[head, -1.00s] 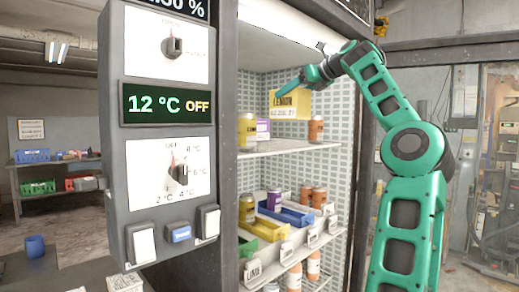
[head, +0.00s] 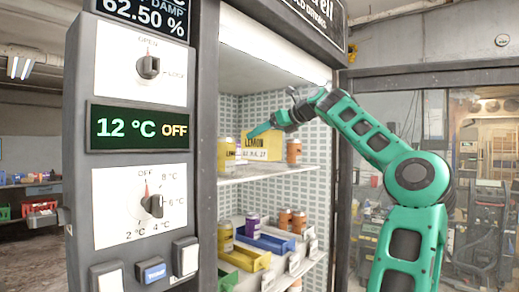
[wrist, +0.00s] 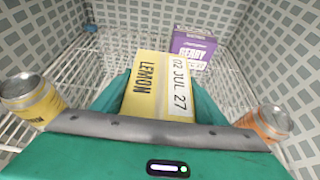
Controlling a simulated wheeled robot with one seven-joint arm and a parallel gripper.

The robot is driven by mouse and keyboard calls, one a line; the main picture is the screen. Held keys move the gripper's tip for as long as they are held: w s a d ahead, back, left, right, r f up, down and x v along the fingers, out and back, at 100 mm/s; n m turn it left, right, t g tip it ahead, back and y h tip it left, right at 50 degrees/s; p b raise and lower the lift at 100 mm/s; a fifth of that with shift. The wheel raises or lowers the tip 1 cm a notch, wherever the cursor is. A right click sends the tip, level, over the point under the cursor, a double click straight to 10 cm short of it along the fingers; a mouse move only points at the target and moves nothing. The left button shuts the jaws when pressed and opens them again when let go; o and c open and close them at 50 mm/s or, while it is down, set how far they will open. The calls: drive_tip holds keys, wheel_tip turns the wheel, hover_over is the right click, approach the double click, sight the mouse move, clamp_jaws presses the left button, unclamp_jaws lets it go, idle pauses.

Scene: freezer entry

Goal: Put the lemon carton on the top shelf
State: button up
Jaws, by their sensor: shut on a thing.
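The lemon carton (head: 262,147) is yellow, with "LEMON" and a white "02 JUL 27" label. It is inside the cabinet at the top shelf (head: 270,174), low over it; I cannot tell whether its base touches the wire surface. My teal gripper (head: 260,130) is shut on it. In the wrist view, the carton (wrist: 150,88) sits between the two fingers (wrist: 158,100), and its lower end is hidden. A purple berry carton (wrist: 193,47) stands behind it to the right in the wrist view.
A yellow can (head: 227,155) stands left of the carton and an orange can (head: 294,151) right of it, on the top shelf. The lower shelf holds a yellow bin (head: 250,260) and more cans. A control panel (head: 140,150) stands at the cabinet's left.

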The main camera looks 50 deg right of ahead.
sight(276, 137)
drive_tip(key=shift+a+f, duration=0.1)
drive_tip(key=shift+f, duration=1.75)
drive_tip(key=o, duration=1.6)
drive_tip(key=shift+f, duration=0.1)
drive_tip(key=v, duration=1)
drive_tip(key=shift+s, duration=0.25)
drive_tip(key=shift+v, duration=0.85)
